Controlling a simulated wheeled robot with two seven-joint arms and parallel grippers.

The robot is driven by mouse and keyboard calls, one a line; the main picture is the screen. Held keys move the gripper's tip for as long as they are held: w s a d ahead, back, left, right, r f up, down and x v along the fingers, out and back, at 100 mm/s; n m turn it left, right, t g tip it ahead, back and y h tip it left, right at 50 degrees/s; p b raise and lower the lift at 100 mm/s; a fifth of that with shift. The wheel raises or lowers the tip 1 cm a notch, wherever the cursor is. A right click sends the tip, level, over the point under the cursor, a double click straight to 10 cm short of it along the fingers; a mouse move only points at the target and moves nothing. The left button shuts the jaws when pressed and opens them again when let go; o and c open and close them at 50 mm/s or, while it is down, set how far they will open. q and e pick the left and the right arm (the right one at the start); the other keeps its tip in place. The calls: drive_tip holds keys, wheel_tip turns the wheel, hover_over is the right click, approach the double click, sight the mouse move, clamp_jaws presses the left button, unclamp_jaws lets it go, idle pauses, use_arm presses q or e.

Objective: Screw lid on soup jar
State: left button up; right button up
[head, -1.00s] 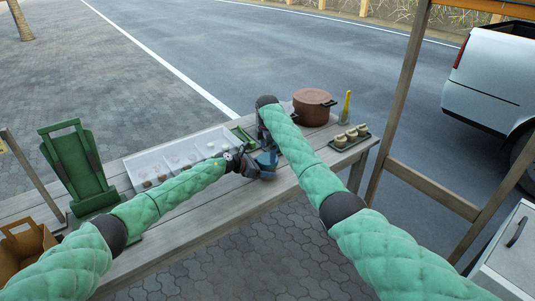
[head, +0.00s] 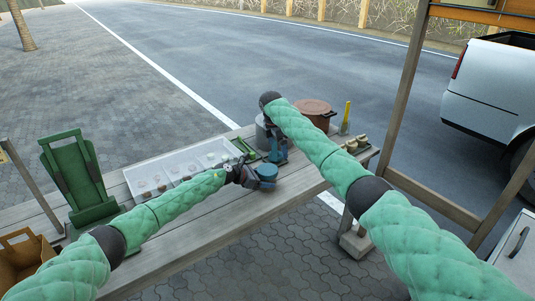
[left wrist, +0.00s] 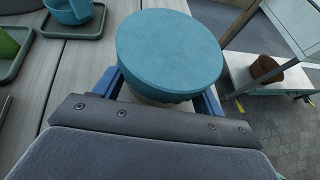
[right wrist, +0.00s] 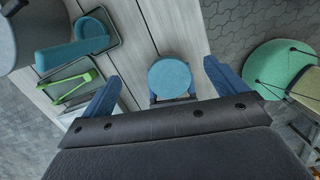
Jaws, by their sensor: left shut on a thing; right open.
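A round blue lid (head: 265,170) sits level on top of the soup jar, between the fingers of my left gripper (head: 254,180). In the left wrist view the lid (left wrist: 170,48) hides most of the jar; a pale strip of the jar (left wrist: 150,97) shows beneath it. I cannot tell how tightly the lid is seated. My left gripper is shut on the jar and holds it near the table's front edge. My right gripper (head: 278,155) is open and empty, apart from the lid. In the right wrist view the lid (right wrist: 170,77) appears between its fingers.
A white sectioned tray (head: 130,177) with small items lies left on the wooden table (head: 200,222). A small tray holds a green item (right wrist: 72,88), beside a blue cup (right wrist: 88,33). A brown pot (head: 312,107) stands at the back right. A green stand (head: 78,170) is far left.

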sight(268, 169)
drive_tip(key=shift+n+g+y, duration=0.4)
drive_tip(key=shift+n+y, duration=0.2)
drive_tip(key=shift+n, duration=0.1)
drive_tip(key=s+a+f, duration=0.2)
drive_tip(key=a, duration=0.1)
drive_tip(key=shift+a+f, duration=0.1)
drive_tip(key=shift+s+a, duration=0.15)
drive_tip(key=shift+a, duration=0.2)
drive_tip(key=shift+f, duration=0.15)
drive_tip(key=shift+f, duration=3.85)
drive_tip(key=shift+c, duration=0.5)
drive_tip(key=c, duration=0.9)
drive_tip(key=shift+m, duration=1.5)
